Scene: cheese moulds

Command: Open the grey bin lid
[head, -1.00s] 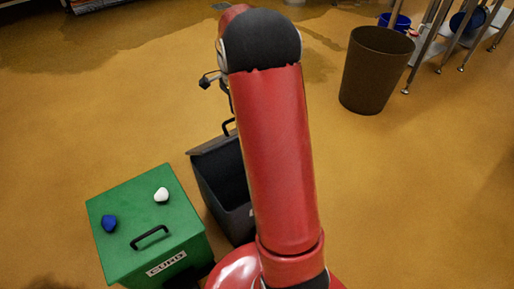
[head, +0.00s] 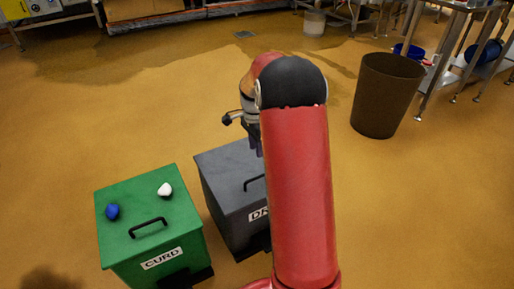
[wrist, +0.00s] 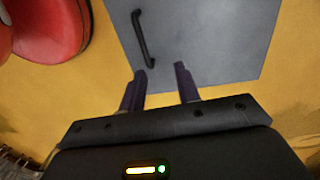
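The grey bin (head: 238,225) stands right of the green bin, its front label partly hidden by my arm. Its grey lid (head: 225,165) lies flat and shut, with a black handle (head: 254,182) partly hidden behind my arm. In the wrist view the lid (wrist: 215,40) fills the upper middle, and its handle (wrist: 143,38) is just beyond the left fingertip. My gripper (wrist: 160,70) is open, with dark purple fingers apart and nothing between them. In the head view one finger (head: 256,142) shows over the lid's far part.
The green bin (head: 165,240), labelled CURD, stands close at left. A blue lump (head: 113,211) and a white lump (head: 165,189) lie on its shut lid. A brown bin (head: 385,95) and metal-legged tables stand farther back. The floor between is clear.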

